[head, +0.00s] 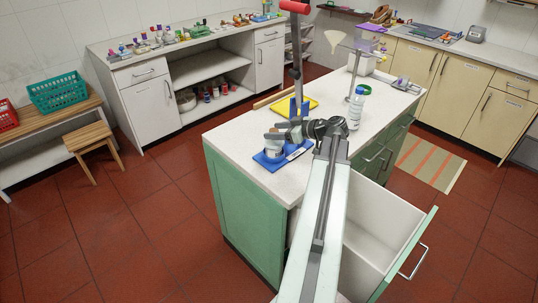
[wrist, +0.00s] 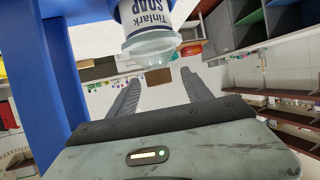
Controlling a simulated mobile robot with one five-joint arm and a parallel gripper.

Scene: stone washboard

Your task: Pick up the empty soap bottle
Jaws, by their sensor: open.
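My gripper (head: 274,137) is open above a blue stand (head: 268,161) on the island counter. Its two fingers (wrist: 161,92) are spread in the wrist view with nothing held between them. A white container labelled "Tinlark SOAP" (wrist: 153,22) reaches down from the top edge of that view, its clear end close to the fingertips. It seems to be the pale piece in the blue stand (head: 273,150) in the head view, partly hidden by my gripper. A blue upright (wrist: 62,75) stands close on the left. Another bottle, white-labelled with a blue cap (head: 356,108), stands upright on the counter.
A tall grey lever with a red handle (head: 295,6) rises beside my gripper. A yellow tray (head: 300,104) lies behind. A drawer (head: 380,235) of the green island stands open at the right of my arm. Red tiled floor (head: 140,220) is free at the left.

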